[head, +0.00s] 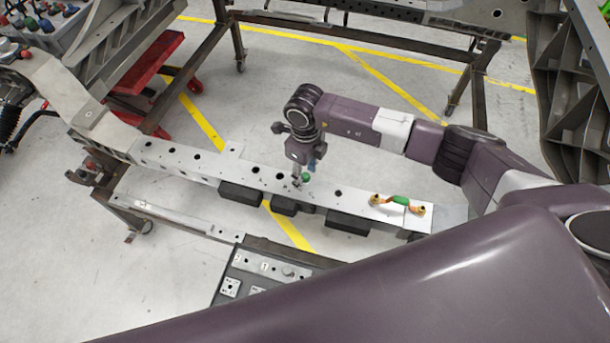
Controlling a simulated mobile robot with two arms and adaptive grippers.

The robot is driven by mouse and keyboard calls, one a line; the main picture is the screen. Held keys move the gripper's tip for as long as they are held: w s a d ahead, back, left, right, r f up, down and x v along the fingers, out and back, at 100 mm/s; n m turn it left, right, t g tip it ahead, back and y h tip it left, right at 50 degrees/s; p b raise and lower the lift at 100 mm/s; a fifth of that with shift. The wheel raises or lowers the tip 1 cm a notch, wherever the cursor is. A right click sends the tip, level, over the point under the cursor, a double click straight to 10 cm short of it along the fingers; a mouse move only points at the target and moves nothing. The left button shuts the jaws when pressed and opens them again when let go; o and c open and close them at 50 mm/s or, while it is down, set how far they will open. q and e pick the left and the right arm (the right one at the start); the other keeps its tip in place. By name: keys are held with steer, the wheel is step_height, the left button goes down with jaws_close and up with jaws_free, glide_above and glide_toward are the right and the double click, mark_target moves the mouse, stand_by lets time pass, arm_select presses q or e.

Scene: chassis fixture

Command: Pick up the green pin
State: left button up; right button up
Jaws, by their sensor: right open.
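The green pin (306,177) shows as a small round green head at the top face of the long grey chassis rail (175,157), near the rail's middle. My right gripper (299,181) points down at the rail right beside the green head. It is open, and its small fingertips partly cover the spot around the pin. I cannot tell whether a finger touches the pin. The pin's lower part is hidden. My left gripper is not in view.
Black blocks (347,222) sit along the rail's near side. A panel with sockets (262,268) is in front. A red cart (150,68) and steel frames stand behind.

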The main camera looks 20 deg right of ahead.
steer(key=shift+f, duration=0.65)
jaws_close()
steer(key=shift+r, duration=0.2)
step_height(320, 180, up, 20)
steer(key=b, duration=0.4)
steer(key=shift+f, duration=0.15)
step_height(320, 180, up, 6)
steer(key=p, duration=0.3)
stand_by(0.6)
